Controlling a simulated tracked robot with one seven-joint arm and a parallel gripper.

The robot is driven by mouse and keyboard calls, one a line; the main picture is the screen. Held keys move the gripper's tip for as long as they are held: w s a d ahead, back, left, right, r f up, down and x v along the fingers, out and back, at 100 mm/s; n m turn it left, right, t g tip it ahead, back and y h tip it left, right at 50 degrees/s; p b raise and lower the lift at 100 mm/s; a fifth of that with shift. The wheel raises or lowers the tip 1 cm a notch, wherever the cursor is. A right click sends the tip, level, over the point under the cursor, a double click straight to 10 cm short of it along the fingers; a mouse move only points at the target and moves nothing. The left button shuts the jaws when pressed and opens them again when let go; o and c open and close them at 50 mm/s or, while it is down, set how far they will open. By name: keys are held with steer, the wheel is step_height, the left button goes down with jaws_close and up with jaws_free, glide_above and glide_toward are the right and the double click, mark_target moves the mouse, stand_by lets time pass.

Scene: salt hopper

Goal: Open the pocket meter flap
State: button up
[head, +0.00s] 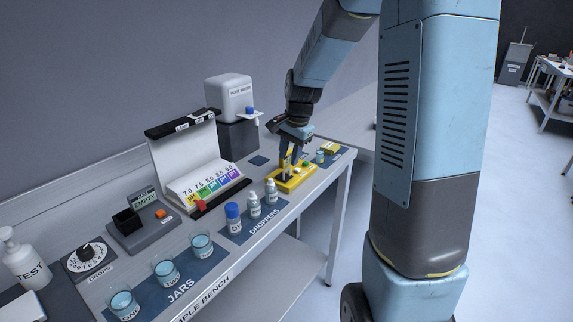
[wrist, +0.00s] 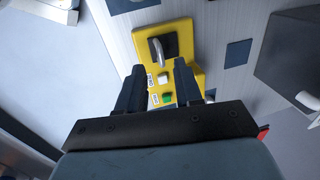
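The yellow meter (head: 291,180) lies on the bench towards its far end, below my gripper. In the wrist view the yellow meter (wrist: 180,29) has a dark square plate with a grey metal loop handle (wrist: 157,50), which looks like its flap. A white button and a green button (wrist: 167,98) sit lower on it, beside small labels. My gripper (head: 291,156) points down over the meter. In the wrist view its two fingers (wrist: 160,66) are apart with nothing between them. The handle is just beyond the fingertips. I cannot tell whether they touch the meter.
A water dispenser (head: 229,98) on a dark stand is behind the meter. A colour chart (head: 208,185) in an open case, dropper bottles (head: 254,205) and several jars (head: 166,274) stand nearer. A small yellow block (head: 332,150) lies beyond the meter. The bench's front edge is close.

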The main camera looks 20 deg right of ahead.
mark_target(286, 170)
steer(key=shift+w+a+f, duration=0.1)
steer(key=shift+w+f, duration=0.05)
steer(key=shift+f, duration=0.8)
steer(key=shift+w+a+f, duration=0.1)
steer(key=shift+w+f, duration=0.05)
steer(key=shift+f, duration=0.8)
jaws_close()
steer(key=shift+a, duration=0.15)
